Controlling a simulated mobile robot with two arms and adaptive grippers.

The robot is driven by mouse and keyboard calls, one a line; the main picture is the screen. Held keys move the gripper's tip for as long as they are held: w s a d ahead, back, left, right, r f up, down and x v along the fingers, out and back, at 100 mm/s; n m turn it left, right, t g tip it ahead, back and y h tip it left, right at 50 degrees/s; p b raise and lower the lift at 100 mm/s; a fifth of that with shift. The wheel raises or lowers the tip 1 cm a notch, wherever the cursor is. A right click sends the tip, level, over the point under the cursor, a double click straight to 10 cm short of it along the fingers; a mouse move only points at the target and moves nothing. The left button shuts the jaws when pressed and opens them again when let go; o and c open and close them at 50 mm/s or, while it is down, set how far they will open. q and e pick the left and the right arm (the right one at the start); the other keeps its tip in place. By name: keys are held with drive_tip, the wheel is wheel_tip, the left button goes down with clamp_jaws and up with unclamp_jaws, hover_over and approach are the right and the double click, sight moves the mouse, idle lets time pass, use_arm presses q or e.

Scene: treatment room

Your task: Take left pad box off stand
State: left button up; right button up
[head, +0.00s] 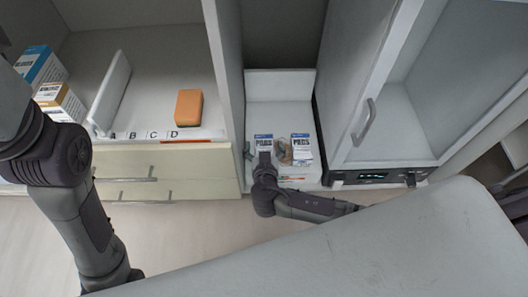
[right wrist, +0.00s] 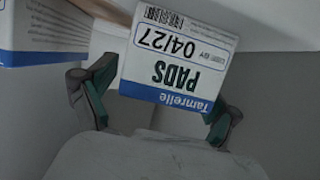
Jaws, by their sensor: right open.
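The left pad box (head: 263,137), white with a blue band, stands on the white stand (head: 280,88). The right pad box (head: 301,147) stands beside it. My right gripper (head: 266,152) is open in front of the left pad box, hiding its lower part. In the right wrist view, the left pad box (right wrist: 182,55) appears upside down between the spread fingers of the gripper (right wrist: 160,100), with a gap on the left finger's side. The right pad box (right wrist: 45,30) is at the upper left there. My left arm shows in the head view, but its gripper does not.
A tan object (head: 284,152) lies between the two boxes. A grey cabinet with a handle (head: 364,122) borders the stand on the right. An orange block (head: 188,107) sits on the left shelf, above drawers (head: 165,170). Blue and orange boxes (head: 60,98) stand farther left.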

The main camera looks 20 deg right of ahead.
drive_tip(key=c, duration=1.3)
drive_tip(key=shift+r, duration=0.1)
